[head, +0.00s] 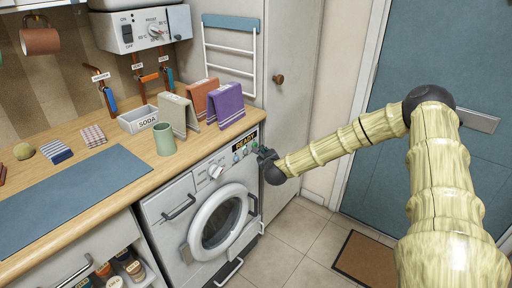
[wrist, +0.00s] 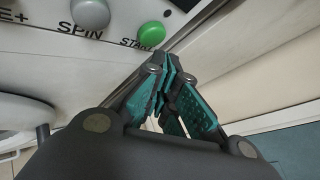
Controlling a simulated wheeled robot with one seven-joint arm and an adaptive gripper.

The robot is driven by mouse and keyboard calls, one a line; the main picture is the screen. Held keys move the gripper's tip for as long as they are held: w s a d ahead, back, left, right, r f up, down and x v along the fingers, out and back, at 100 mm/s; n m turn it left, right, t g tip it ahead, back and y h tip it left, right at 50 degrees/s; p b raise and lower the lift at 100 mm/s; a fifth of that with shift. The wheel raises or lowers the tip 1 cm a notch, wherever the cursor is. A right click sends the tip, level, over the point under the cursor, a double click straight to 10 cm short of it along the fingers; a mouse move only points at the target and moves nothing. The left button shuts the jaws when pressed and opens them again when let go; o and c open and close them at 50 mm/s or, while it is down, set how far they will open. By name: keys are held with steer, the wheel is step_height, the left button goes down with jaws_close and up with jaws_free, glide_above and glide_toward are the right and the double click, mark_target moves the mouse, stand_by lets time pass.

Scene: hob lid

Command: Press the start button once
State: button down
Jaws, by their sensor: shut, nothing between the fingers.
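The green start button (wrist: 151,35) is round and sits on the washing machine's panel in the wrist view, with the label START partly readable beside it. A grey SPIN button (wrist: 90,14) is to its left. My gripper (wrist: 167,70) is shut and empty, its fingertips below and slightly right of the green button in the picture; I see no contact. In the head view my gripper (head: 262,153) is at the right end of the panel of the washing machine (head: 178,214), where it makes the start button hard to make out. The display (head: 245,140) reads READY.
The wooden worktop (head: 105,177) above the machine holds a green cup (head: 164,139), a SODA box (head: 138,119) and folded cloths (head: 225,105). A tall cabinet (head: 288,95) stands right of the machine. The tiled floor (head: 285,245) in front is clear.

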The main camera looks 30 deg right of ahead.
steer(key=shift+w, duration=0.1)
stand_by(0.6)
steer(key=shift+w+a+b, duration=0.15)
steer(key=shift+w+b, duration=0.1)
steer(key=shift+b, duration=0.25)
